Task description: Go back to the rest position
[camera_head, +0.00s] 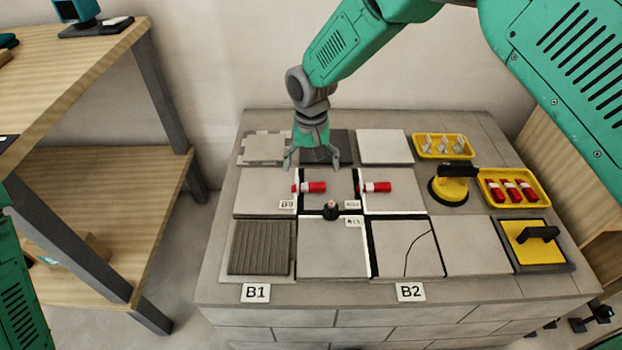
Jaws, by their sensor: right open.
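My right gripper (312,160) hangs from the green right arm above the back part of the tiled bench (300,294). Its fingers are spread and nothing is between them. Red and white pieces lie on the tiles: one (314,187) just below the gripper and one (376,187) to its right. A small dark piece (331,210) stands at the joint between tiles. A cracked tile (407,248) lies at the front, near the label B2 (411,292). A green part of my left side shows at the lower left edge; the left gripper is not in view.
A yellow tray (443,147) holds pale clips; another (488,189) holds red pieces. A yellow suction tool (452,189) and a yellow float (535,244) stand at the right. A ribbed tile (260,248) lies at front left. A wooden shelf (95,190) stands left, across a gap.

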